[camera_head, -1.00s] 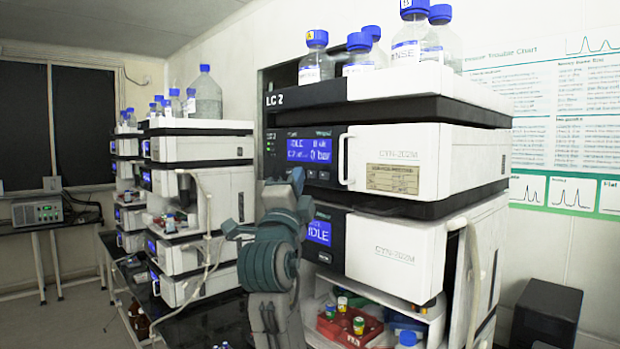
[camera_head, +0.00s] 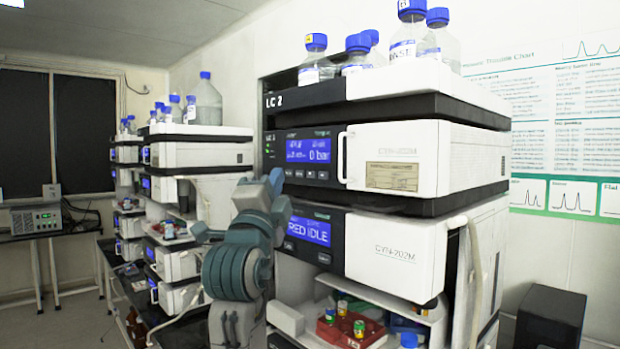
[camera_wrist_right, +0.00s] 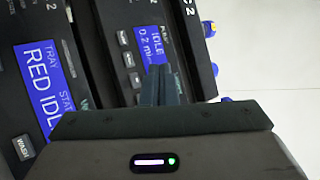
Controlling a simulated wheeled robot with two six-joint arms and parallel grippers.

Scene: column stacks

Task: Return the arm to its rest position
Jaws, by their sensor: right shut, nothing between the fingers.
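My right arm rises from the bottom of the head view, left of the LC 2 stack (camera_head: 400,240). Its right gripper (camera_head: 272,186) is small there, in front of the stack's left edge, with its fingertips hard to make out. In the right wrist view the two fingers (camera_wrist_right: 160,84) are together and hold nothing. They show in front of a panel with a lit blue screen (camera_wrist_right: 151,42); I cannot tell how far apart they are. A larger screen reading RED IDLE (camera_wrist_right: 45,88) is at the left. My left gripper is not in view.
Blue-capped bottles (camera_head: 408,38) stand on the stack. A red tray (camera_head: 340,330) with small vials sits in its open lower bay. More instrument stacks (camera_head: 200,153) stand along the bench at left. A black box (camera_head: 550,316) is at the right.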

